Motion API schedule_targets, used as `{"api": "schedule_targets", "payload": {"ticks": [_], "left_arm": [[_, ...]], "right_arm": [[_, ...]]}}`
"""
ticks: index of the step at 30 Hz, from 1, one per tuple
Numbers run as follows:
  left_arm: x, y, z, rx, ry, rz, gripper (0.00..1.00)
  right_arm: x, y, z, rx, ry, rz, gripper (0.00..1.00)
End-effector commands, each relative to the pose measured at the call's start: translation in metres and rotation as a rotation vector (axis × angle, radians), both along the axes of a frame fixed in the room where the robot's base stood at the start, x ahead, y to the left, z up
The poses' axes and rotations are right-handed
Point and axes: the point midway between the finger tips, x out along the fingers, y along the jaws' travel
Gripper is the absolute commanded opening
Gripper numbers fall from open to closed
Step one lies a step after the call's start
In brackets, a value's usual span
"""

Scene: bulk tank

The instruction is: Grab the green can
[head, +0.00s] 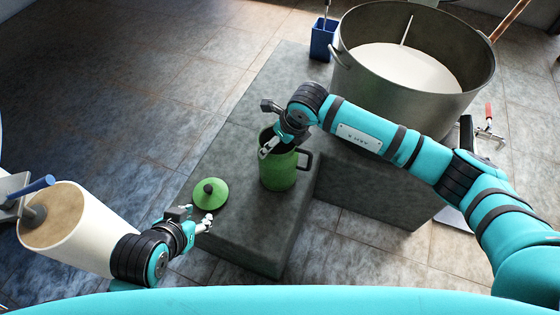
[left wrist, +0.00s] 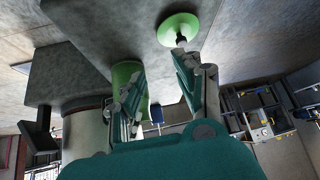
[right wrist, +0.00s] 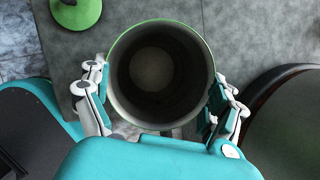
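The green can (head: 278,172) stands upright and lidless on the dark stone block, its black handle to the right. My right gripper (head: 275,138) is over its top. In the right wrist view the can's open mouth (right wrist: 158,75) lies between the two spread fingers (right wrist: 160,105), one on each side close to the wall; contact is not clear. My left gripper (head: 206,222) is beside the block's left edge, near the green lid (head: 211,194). Its fingers (left wrist: 182,72) are apart and empty in the left wrist view, where the can (left wrist: 124,74) shows partly hidden behind one finger.
The stone block (head: 240,235) has free room in front. A pale cylinder (head: 75,235) stands at left.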

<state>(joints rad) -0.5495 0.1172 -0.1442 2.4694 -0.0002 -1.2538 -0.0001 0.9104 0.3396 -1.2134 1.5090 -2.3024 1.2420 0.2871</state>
Motion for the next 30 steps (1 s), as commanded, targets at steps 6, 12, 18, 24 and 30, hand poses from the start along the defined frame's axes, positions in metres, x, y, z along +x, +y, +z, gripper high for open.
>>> {"api": "schedule_targets", "payload": {"ticks": [6,12,18,24,30], "left_arm": [[0.0,0.0,0.0,0.0,0.001,0.0,0.34],[0.0,0.0,0.0,0.0,0.001,0.0,0.34],[-0.002,0.0,0.0,0.002,0.011,0.0,0.34],[-0.017,0.007,-0.007,0.02,0.089,0.009,0.34],[-0.032,0.011,-0.012,0.035,0.164,0.014,0.34]], "right_arm": [[0.0,0.0,0.0,0.0,0.0,-0.001,0.39],[0.0,0.0,0.001,0.001,-0.001,0.0,0.34],[0.001,0.0,0.005,0.002,-0.002,0.0,0.34],[0.001,0.0,0.017,0.003,-0.003,0.001,0.34],[0.001,0.0,0.03,0.003,-0.003,0.0,0.34]]}}
